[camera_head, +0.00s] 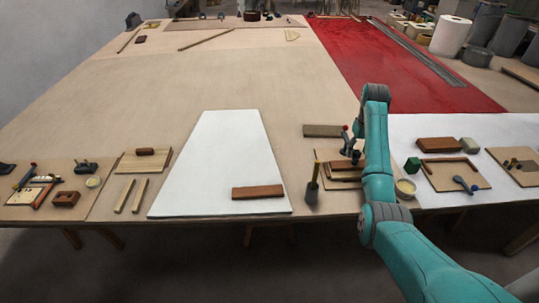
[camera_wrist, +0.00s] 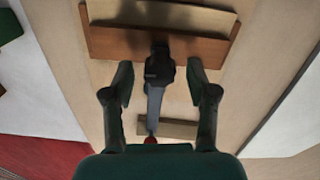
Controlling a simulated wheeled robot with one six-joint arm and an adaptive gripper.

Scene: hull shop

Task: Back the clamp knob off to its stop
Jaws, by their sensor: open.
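The clamp (camera_head: 348,145) stands at the worktable's front edge, by wooden pieces (camera_head: 345,171). In the wrist view, the clamp has a dark head (camera_wrist: 158,62) and a grey bar (camera_wrist: 155,102). A red end piece, which may be the knob, shows at the near end of the bar (camera_wrist: 151,140) and in the head view (camera_head: 345,128). My gripper (camera_wrist: 161,82) is open, one finger on each side of the clamp, with visible gaps and no contact seen. In the head view my arm hides most of the gripper.
A wooden block (camera_head: 323,131) lies just behind the clamp. A dark pot with a yellow-handled tool (camera_head: 312,193) stands to its left, and a small pale bowl (camera_head: 405,189) to its right. The table's middle is clear.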

